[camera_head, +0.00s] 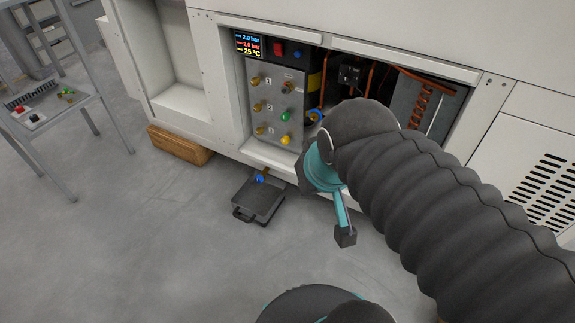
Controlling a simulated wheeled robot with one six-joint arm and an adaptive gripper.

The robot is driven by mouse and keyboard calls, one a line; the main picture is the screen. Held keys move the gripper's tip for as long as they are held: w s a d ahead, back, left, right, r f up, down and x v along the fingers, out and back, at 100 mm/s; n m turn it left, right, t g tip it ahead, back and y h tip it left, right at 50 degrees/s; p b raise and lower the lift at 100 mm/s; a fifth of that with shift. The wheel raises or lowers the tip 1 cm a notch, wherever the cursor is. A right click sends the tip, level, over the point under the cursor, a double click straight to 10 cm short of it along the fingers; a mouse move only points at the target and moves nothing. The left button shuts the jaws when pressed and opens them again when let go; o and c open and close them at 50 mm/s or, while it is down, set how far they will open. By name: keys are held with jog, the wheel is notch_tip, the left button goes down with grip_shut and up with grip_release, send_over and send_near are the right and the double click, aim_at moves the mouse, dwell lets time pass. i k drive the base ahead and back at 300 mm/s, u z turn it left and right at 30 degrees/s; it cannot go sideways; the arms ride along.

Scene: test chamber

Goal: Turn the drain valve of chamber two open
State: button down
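The grey valve panel (272,112) is in the open bay of the white cabinet. It carries rows of brass fittings, with a green knob (285,116) and a yellow knob (285,140) on its right side. Below the bay, a blue-handled valve (260,179) on a short brass pipe sits over a black container (258,200) on the floor. I cannot tell which valve is the drain of chamber two. My gripper (345,236) is right of the panel and container, apart from the blue handle. One teal finger with a dark tip shows; the other is hidden.
A display (249,44) and a red switch (279,48) are above the panel. Copper pipes and a coil (420,98) fill the bay's right side. A wooden block (180,146) lies under the cabinet. A small table (50,112) stands left. The floor between is clear.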

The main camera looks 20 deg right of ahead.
aim_at(259, 178)
jog(key=u, duration=0.5)
jog(key=k, duration=1.35)
jog(key=i, duration=0.6)
jog(key=z, duration=0.8)
jog(key=i, duration=0.75)
jog(key=u, duration=0.6)
jog(key=i, duration=0.55)
jog(key=u, duration=0.45)
